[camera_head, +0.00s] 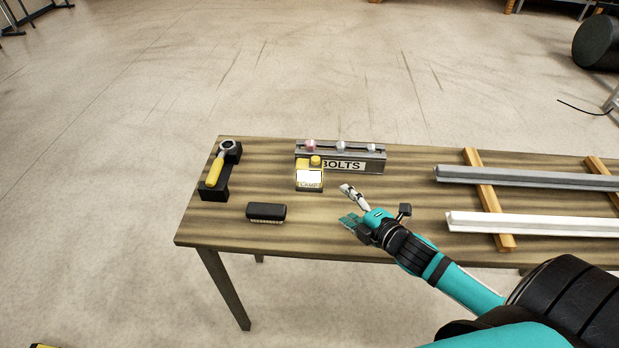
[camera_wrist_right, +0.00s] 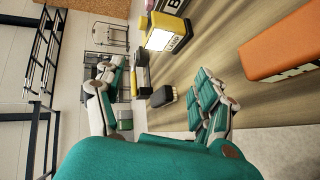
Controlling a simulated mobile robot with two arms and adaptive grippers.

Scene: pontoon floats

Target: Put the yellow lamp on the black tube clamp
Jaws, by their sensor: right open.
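The yellow lamp (camera_head: 316,161) has a white face and a "LAMP" label and stands on the table by the front of the grey bolt box. It also shows in the right wrist view (camera_wrist_right: 170,24). My right gripper (camera_head: 347,205) is open and empty, to the right of and nearer than the lamp; its spread fingers also show in the wrist view (camera_wrist_right: 158,75). A small black block with a pale bristly lower edge (camera_head: 266,211) lies nearer than the lamp, to its left. I cannot make out a black tube clamp for certain. My left gripper is not in view.
A black holder (camera_head: 213,193) with a yellow-handled tool (camera_head: 215,168) stands at the left table end. The "BOLTS" box (camera_head: 372,166) stands behind the lamp. Wooden bars (camera_head: 475,158) carry a grey rail (camera_head: 540,178) and a white rail (camera_head: 540,222) at right.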

